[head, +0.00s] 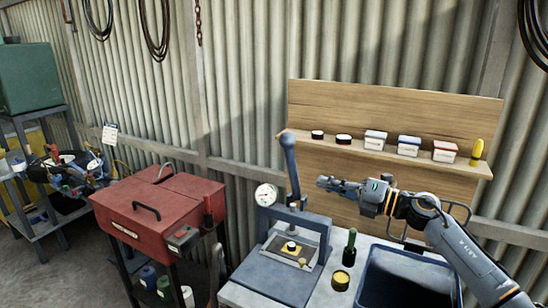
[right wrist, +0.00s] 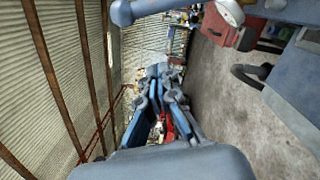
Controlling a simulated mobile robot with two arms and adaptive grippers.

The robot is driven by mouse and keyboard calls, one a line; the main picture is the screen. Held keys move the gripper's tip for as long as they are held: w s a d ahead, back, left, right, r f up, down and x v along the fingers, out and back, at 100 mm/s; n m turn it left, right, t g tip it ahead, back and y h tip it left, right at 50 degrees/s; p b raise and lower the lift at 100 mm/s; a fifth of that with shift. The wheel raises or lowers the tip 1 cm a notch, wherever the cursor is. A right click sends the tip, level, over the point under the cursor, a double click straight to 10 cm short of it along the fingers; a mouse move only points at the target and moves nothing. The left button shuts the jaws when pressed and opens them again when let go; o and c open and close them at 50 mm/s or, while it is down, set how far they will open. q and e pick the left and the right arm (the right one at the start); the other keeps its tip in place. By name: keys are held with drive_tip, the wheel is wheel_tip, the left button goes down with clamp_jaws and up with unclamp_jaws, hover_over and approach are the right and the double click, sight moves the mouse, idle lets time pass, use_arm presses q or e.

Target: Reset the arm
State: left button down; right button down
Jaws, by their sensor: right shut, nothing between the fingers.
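My right gripper (head: 326,183) is shut and empty, its arm reaching in from the right. It points left, in the air just right of the press lever (head: 291,165), apart from it. The blue lever stands almost upright with its knob at the top, on a blue-grey bench press (head: 322,222) with a round dial gauge (head: 265,195). In the right wrist view my fingers (right wrist: 163,72) are together, and the lever's knob (right wrist: 122,13) shows at the top. My left gripper is out of view.
A wooden shelf (head: 390,105) behind holds black discs, small boxes and a yellow bottle. A red tool chest (head: 150,205) stands to the left.

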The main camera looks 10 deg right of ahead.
drive_tip(key=s+f+m+t+h, duration=0.1)
drive_tip(key=s+f+m+h, duration=0.65)
drive_tip(key=f+m, duration=0.45)
drive_tip(key=s+f+m+t+h, duration=0.2)
drive_tip(key=s+f+m+h, duration=0.55)
drive_tip(key=f+m, duration=0.5)
drive_tip(key=s+a+f+m+g+y, duration=0.1)
drive_tip(key=s+f+m+g, duration=0.3)
drive_tip(key=s, duration=0.9)
drive_tip(key=s+a+f+m+g, duration=0.1)
drive_tip(key=s+f+m+g, duration=0.35)
drive_tip(key=s, duration=0.85)
drive_tip(key=s+f+n+g, duration=0.1)
drive_tip(key=s+f+g, duration=0.1)
drive_tip(key=f, duration=1.3)
drive_tip(key=s+f+n+g, duration=0.1)
drive_tip(key=f+g, duration=0.1)
drive_tip(key=f, duration=1.2)
drive_tip(key=s+d+f+g, duration=0.1)
drive_tip(key=s+d+f, duration=0.1)
drive_tip(key=s+f, duration=1.2)
drive_tip(key=shift+s+d+f, duration=0.25)
drive_tip(key=shift+s+d, duration=0.15)
drive_tip(key=shift+s, duration=0.45)
